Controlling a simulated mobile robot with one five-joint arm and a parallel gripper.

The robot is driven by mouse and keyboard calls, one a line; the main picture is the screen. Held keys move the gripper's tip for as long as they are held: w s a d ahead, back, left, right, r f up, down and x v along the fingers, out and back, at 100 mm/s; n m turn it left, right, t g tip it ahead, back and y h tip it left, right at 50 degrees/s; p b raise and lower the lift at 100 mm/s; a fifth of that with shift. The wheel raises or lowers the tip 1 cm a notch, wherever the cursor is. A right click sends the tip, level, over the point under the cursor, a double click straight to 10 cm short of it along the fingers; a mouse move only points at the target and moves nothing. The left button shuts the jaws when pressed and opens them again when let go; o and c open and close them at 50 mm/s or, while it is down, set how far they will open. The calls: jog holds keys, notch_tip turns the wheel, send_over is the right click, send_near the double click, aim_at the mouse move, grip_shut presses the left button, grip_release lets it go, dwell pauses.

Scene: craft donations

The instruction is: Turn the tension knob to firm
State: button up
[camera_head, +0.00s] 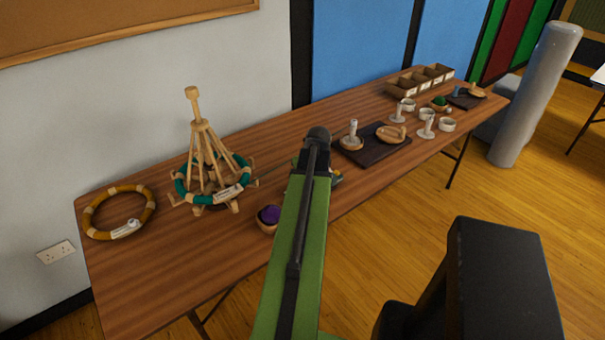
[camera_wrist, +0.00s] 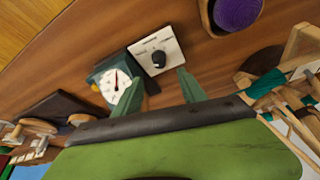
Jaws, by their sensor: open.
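The black tension knob (camera_wrist: 159,58) sits on a pale square plate with a scale printed around it, lying on the wooden table. Its setting is too small to read. Beside it is a dark green box with a round white dial (camera_wrist: 117,86) and a red needle. My gripper (camera_wrist: 160,75) is open and empty, its two green fingers pointing toward the plate, with the knob just past and between the fingertips. I see no contact. In the head view my green arm hides the gripper and nearly all of the knob's device.
A wooden bowl with a purple ball (camera_head: 269,217) stands close by. A wooden winder (camera_head: 205,150) with a teal ring is to the left, and an amber ring (camera_head: 119,212) lies farther left. A dark board (camera_head: 372,157) with wooden pieces is to the right. The front left table is clear.

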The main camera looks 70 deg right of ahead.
jog(key=p+v, duration=0.6)
jog(key=v, duration=0.3)
jog(key=shift+p, duration=0.3)
jog(key=shift+d+f, duration=0.1)
jog(key=shift+w, duration=0.1)
